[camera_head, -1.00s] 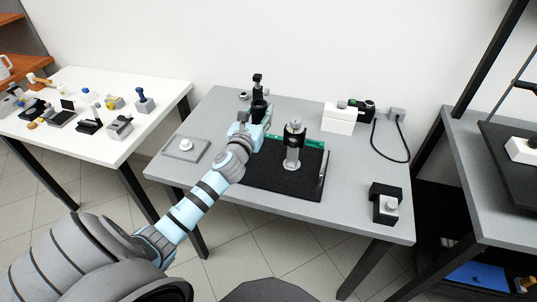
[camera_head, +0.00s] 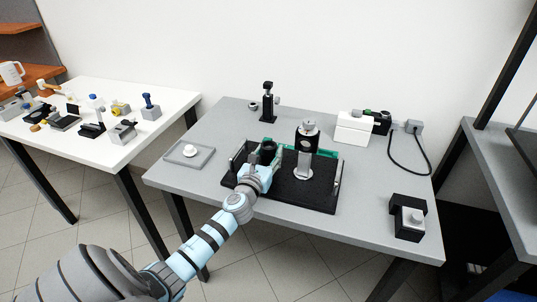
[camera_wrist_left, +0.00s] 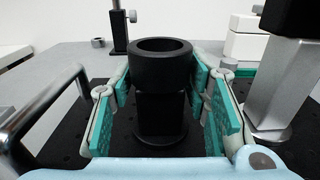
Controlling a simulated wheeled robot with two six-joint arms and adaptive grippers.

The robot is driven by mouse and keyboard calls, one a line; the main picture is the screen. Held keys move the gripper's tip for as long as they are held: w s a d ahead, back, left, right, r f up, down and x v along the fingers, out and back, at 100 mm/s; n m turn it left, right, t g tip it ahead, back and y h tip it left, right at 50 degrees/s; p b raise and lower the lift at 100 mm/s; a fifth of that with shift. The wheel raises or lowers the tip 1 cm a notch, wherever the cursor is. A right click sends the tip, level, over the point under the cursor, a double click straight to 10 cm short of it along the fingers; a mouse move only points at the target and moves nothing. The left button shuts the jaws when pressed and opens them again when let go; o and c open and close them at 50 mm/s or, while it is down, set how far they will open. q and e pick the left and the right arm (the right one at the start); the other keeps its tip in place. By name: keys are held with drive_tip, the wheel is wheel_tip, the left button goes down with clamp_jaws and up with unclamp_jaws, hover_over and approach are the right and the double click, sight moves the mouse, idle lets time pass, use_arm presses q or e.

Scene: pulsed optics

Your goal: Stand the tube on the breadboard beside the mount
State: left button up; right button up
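The black tube (camera_wrist_left: 162,62) stands upright between the teal-padded fingers of my left gripper (camera_wrist_left: 161,88), its open ring facing up. The pads meet the ring's sides, so the gripper looks shut on it. In the head view the tube (camera_head: 268,149) is over the left rear part of the black breadboard (camera_head: 285,192). The tube's round lower end looks at or close to the board; contact is unclear. The mount (camera_head: 306,139), a black head on a silver post, stands on the board just right of the tube. My right gripper is not in view.
Silver handles flank the board; the right one (camera_head: 338,179) is clear of my arm. A black post (camera_head: 268,103) stands behind. A grey tray (camera_head: 190,154) is at left, a white box (camera_head: 353,128) at back right, a black device (camera_head: 408,219) at front right.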

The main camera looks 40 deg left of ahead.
use_arm(q)
drive_tip(key=shift+o, duration=0.9)
drive_tip(key=shift+r, duration=0.1)
drive_tip(key=shift+r, duration=0.2)
drive_tip(key=p+v, duration=0.1)
drive_tip(key=v, duration=1.1)
drive_tip(key=shift+f, duration=0.15)
